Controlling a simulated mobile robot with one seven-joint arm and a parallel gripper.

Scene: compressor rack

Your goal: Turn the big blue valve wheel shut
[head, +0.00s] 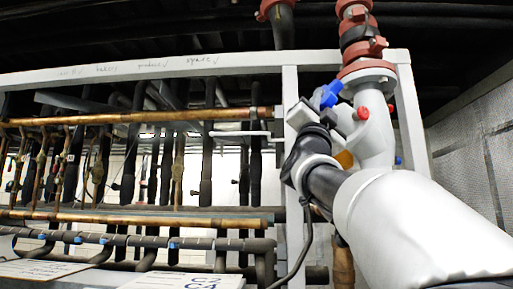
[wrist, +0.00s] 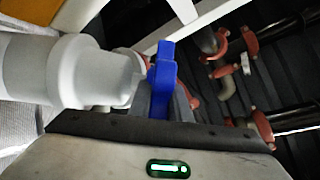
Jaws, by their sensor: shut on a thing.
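The blue valve wheel (head: 331,92) sits on the white pipe (head: 372,140) at the right of the rack in the head view. Only a small part of it shows past my gripper. In the wrist view the blue wheel (wrist: 162,70) appears as a narrow upright piece, seen nearly edge-on, just beyond the jaws. My gripper (head: 324,108) is at the wheel, its jaws shut on a part of it. In the wrist view my gripper (wrist: 165,105) meets the lower part of the blue piece. The exact contact is partly hidden by the gripper body.
A pale frame post (head: 291,175) stands close left of my gripper. Red fittings (head: 365,72) top the white pipe, with a small red knob (head: 363,113) near the jaws. Copper pipes (head: 120,117) fill the rack at left. A mesh-textured wall (head: 470,150) is at right.

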